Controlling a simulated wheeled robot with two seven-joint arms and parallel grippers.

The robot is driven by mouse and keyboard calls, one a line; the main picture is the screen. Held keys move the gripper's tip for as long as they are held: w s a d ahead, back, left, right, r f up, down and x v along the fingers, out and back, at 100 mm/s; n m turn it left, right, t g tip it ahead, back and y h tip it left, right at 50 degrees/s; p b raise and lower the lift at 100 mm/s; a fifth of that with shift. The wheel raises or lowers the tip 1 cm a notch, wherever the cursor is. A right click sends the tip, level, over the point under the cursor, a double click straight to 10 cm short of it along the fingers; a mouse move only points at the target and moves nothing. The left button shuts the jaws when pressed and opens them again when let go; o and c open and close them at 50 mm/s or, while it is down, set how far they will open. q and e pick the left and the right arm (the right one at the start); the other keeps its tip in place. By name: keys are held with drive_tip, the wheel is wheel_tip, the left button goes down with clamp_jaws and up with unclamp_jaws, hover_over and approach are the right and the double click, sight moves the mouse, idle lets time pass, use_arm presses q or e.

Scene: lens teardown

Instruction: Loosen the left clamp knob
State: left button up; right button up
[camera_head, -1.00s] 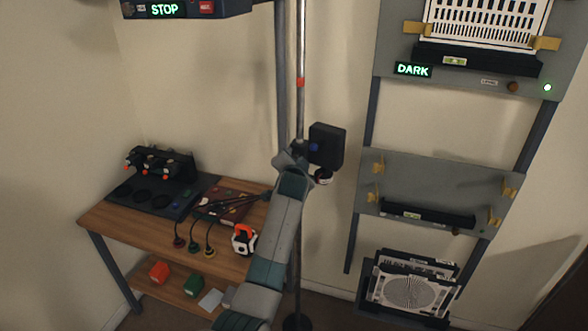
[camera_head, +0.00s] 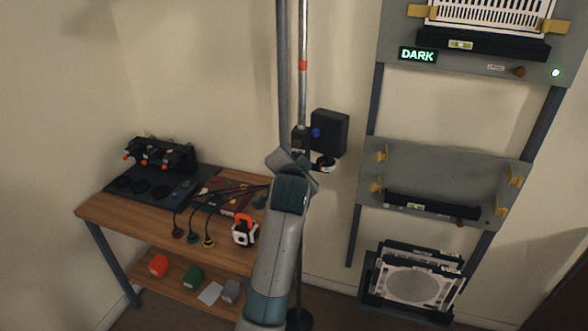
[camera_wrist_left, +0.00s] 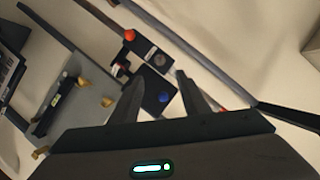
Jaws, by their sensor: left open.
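A dark clamp (camera_head: 300,140) sits on the upright pole (camera_head: 303,95) near the middle of the head view. A blue knob (camera_head: 315,132) shows on it, beside a black box (camera_head: 332,130). In the left wrist view the blue knob (camera_wrist_left: 165,97) lies between my two open fingers as seen from the wrist, beyond a visible gap on either side. An orange ball-shaped knob (camera_wrist_left: 129,35) shows higher up by the dark parts. My left gripper (camera_wrist_left: 162,85) is open and empty. In the head view my left wrist hides part of the clamp's lower area. My right gripper is not in view.
A wooden bench (camera_head: 110,215) at left carries a black device (camera_head: 160,155), cables and an orange-white item (camera_head: 244,231). A grey rack (camera_head: 440,160) with a lit DARK sign (camera_head: 418,55) stands at right. Framed panels (camera_head: 415,285) sit low below it.

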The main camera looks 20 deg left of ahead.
use_arm(q)
drive_tip(key=b+v, duration=0.1)
drive_tip(key=v, duration=0.3)
drive_tip(key=shift+s+r, duration=0.1)
drive_tip(key=shift+s, duration=0.1)
